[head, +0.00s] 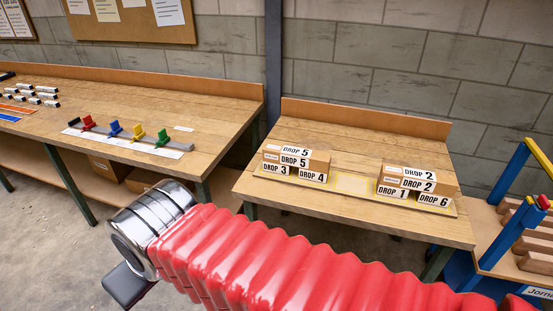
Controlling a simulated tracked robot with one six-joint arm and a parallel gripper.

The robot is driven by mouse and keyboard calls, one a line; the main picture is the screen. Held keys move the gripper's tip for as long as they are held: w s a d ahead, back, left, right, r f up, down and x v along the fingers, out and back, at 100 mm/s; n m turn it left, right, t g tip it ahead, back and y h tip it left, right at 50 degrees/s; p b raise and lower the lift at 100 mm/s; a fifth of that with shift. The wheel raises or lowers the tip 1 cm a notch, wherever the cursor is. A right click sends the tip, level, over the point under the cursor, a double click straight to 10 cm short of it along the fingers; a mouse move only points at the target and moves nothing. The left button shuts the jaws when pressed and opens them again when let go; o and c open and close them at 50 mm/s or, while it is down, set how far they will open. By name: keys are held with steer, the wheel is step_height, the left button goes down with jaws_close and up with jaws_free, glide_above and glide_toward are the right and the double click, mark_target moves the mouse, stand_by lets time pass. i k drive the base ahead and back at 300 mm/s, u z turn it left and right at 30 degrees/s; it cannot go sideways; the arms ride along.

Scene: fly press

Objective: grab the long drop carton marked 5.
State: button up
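The long carton marked DROP 5 (318,162) lies on the right-hand bench, across the top of two smaller cartons. Its label shows on its top and on its front. The carton marked DROP 3 (275,169) is under its left part and the one marked DROP 4 (313,177) under its right part. My gripper (127,286) is at the lower left, beyond the chrome wrist of my red arm, well apart from the cartons. Only a dark part of it shows; its fingers cannot be made out.
Another long carton, DROP 2 (440,183), lies on cartons DROP 1 (391,192) and DROP 6 (433,199) to the right. A yellow-marked gap separates the stacks on the bench (345,222). A wall stands behind. A blue trolley (497,240) stands at right, another bench (200,105) at left.

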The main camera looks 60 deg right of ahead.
mark_target(287, 154)
steer(key=u, duration=1.6)
steer(key=k, duration=1.85)
steer(key=z, duration=1.6)
